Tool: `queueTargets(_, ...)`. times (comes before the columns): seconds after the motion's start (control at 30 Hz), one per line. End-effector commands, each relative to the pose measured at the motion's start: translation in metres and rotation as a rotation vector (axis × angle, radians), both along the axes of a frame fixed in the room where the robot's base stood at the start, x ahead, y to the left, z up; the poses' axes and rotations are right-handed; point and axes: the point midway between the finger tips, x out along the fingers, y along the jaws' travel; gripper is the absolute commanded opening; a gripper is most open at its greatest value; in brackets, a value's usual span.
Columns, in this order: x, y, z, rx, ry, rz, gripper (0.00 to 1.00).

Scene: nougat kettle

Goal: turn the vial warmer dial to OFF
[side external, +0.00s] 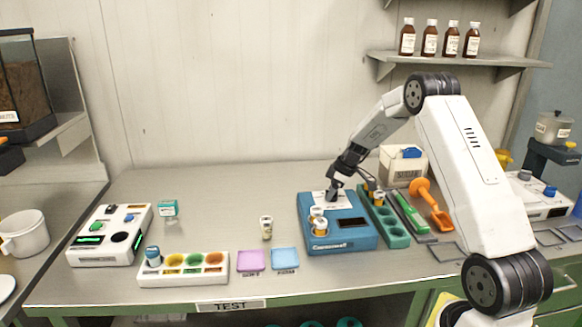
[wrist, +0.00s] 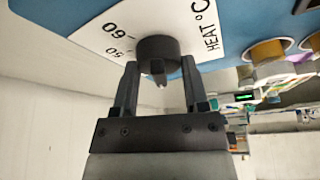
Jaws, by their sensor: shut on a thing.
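The vial warmer (side external: 356,240) is a blue box with a white dial plate and a dark display on top. Its dial (wrist: 158,50) is a dark round knob on the white plate, seen in the wrist view. The plate's marks 60, 50 and "HEAT °C" are readable there; no OFF mark can be read. A small pale tip on the knob points down the picture, toward my gripper's body. My gripper (wrist: 159,68) is shut on the dial, one finger on each side. In the side view my gripper (side external: 333,194) is over the warmer's back left and hides the dial.
Capped vials (side external: 318,222) stand in the warmer's front left. A green rack (side external: 392,236) is close on its right.

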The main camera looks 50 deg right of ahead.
Motion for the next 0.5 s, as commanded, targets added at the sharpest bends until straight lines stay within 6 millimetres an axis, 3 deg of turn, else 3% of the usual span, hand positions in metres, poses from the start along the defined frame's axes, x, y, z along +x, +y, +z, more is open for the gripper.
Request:
queueTargets(0.27,-0.0027,-0.0002,-0.0022,0.002,0.007,0.003,0.00)
queueTargets(0.3,-0.0026,-0.0003,-0.0022,0.001,0.007,0.002,0.69)
queueTargets(0.37,-0.0024,-0.0002,-0.0020,0.001,0.006,0.002,0.89)
queueTargets(0.5,-0.0016,-0.0002,-0.0013,0.000,0.004,0.001,0.92)
